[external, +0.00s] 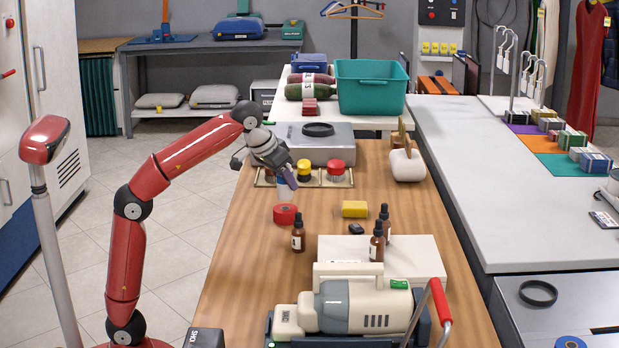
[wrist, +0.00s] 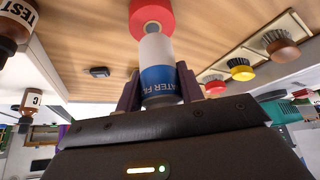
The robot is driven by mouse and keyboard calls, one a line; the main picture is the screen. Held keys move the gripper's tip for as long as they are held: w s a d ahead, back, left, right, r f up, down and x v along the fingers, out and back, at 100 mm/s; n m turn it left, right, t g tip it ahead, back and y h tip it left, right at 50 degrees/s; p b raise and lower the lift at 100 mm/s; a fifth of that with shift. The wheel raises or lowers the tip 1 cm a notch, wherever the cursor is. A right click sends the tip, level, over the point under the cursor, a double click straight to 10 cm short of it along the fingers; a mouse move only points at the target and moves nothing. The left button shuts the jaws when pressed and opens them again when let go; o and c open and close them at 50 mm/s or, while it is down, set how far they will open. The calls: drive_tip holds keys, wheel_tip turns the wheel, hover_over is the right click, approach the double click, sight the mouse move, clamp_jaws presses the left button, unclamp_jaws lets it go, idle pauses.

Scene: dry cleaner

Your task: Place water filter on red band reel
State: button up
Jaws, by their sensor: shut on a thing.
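The water filter is a white cylinder with a blue label (wrist: 160,78). My gripper (wrist: 158,88) is shut on it, with a purple finger on each side. In the external view my gripper (external: 286,178) holds the filter (external: 285,194) above the wooden table, partly hidden by the fingers. The red band reel (external: 285,215) lies flat on the table just below and in front of the filter in the picture. In the wrist view the reel (wrist: 151,14) shows beyond the filter's far end. I cannot tell whether they touch.
A tray (external: 263,178) with yellow and red knobbed brushes stands behind the reel. A brown dropper bottle (external: 298,237) stands close in front of it. The table left of the reel is clear.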

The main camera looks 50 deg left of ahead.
drive_tip(key=shift+f+b, duration=0.35)
drive_tip(key=shift+f, duration=0.95)
drive_tip(key=o, duration=1)
drive_tip(key=shift+f, duration=0.15)
drive_tip(key=shift+r, duration=0.25)
drive_tip(key=p+v, duration=0.4)
drive_tip(key=v, duration=0.8)
drive_tip(key=shift+f, duration=0.1)
